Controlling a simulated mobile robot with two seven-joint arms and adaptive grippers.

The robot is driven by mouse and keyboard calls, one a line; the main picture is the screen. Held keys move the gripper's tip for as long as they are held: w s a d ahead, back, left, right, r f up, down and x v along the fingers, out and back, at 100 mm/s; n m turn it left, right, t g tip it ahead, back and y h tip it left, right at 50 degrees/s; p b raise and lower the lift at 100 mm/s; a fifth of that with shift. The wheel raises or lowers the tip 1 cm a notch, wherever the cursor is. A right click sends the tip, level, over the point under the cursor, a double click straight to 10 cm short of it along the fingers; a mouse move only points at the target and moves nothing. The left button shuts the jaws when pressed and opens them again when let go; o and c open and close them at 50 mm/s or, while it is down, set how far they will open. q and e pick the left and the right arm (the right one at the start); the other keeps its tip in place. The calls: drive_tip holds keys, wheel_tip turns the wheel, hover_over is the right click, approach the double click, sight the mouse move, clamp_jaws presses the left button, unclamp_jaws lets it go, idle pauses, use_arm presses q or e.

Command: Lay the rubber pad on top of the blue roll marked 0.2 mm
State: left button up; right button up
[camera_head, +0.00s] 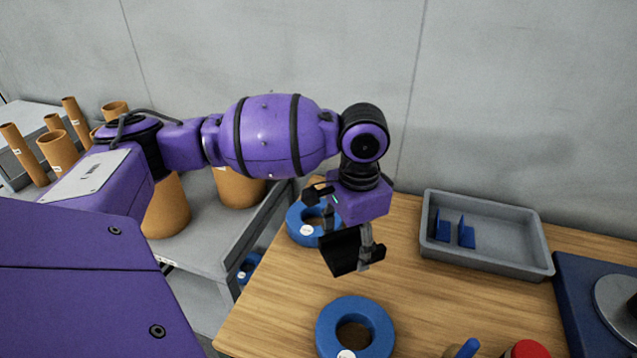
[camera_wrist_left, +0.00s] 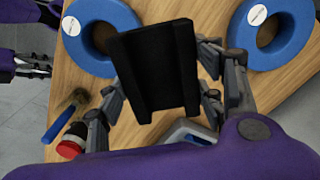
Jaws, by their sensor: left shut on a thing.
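My left gripper (camera_head: 348,243) is shut on the black rubber pad (camera_head: 338,254) and holds it tilted above the table. The pad is a channel-like piece in the left wrist view (camera_wrist_left: 158,70), between the fingers. One blue roll (camera_head: 323,334) lies flat near the table's front edge, below and clear of the pad. Another blue roll (camera_head: 300,228) lies behind, partly hidden by the gripper. Each has a white label, too small to read. Both rolls also show in the left wrist view. What seems to be my right gripper (camera_wrist_left: 32,66) is at that view's left edge, its opening unclear.
A grey tray (camera_head: 490,258) with blue pieces stands at the back right. A blue board (camera_head: 575,300) with a grey disc is at the right edge. A red object (camera_head: 528,350) and a blue-handled tool (camera_head: 468,348) lie in front. Cardboard tubes stand on the left-hand shelf (camera_head: 205,255).

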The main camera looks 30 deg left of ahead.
use_arm(q)
drive_tip(key=w+a+f+m+b, duration=0.1)
drive_tip(key=w+a+m, duration=0.7)
drive_tip(key=m, duration=0.4)
drive_tip(key=w+a+f+m, duration=0.2)
drive_tip(key=w+a+m, duration=0.3)
drive_tip(key=a+m, duration=0.6)
drive_tip(key=shift+m, duration=0.4)
drive_tip(key=f, duration=0.2)
drive_tip(key=d+f+b, duration=0.1)
drive_tip(key=f, duration=0.1)
drive_tip(key=f+b, duration=0.1)
drive_tip(key=shift+w+d+f, duration=0.2)
drive_tip(key=shift+d+f, duration=0.05)
drive_tip(key=shift+f, duration=0.3)
use_arm(e)
drive_tip(key=f, duration=0.1)
drive_tip(key=s+d+f, duration=0.1)
drive_tip(key=s+f, duration=0.1)
drive_tip(key=shift+s+d, duration=0.2)
drive_tip(key=shift+d, duration=0.05)
use_arm(q)
drive_tip(key=shift+f, duration=0.35)
use_arm(e)
drive_tip(key=shift+s+f, duration=0.25)
drive_tip(key=shift+f, duration=0.15)
